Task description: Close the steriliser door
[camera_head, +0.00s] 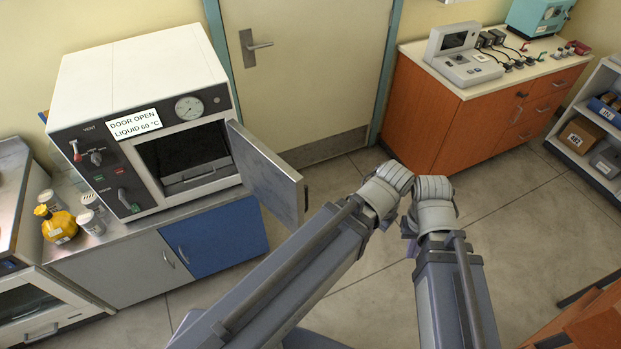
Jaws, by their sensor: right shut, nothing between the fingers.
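The steriliser (140,110) is a white box with a dark front panel, on the counter at the left. Its sign reads "DOOR OPEN" and "LIQUID 60 °C". Its grey door (268,180) stands wide open, swung out to the right of the dark chamber opening (188,158). My right gripper (409,230) is mostly hidden by my own arms, well to the right of the door; it is shut and holds nothing. My left arm passes below and right of the door, and its fingers are hidden. Neither arm is seen touching the door.
A yellow bottle (56,225) and several white-lidded jars stand left of the steriliser. Below are a grey and a blue cupboard front (215,240). A closed room door (300,70) is behind. An orange cabinet (470,115) with instruments stands at the right. The floor between is clear.

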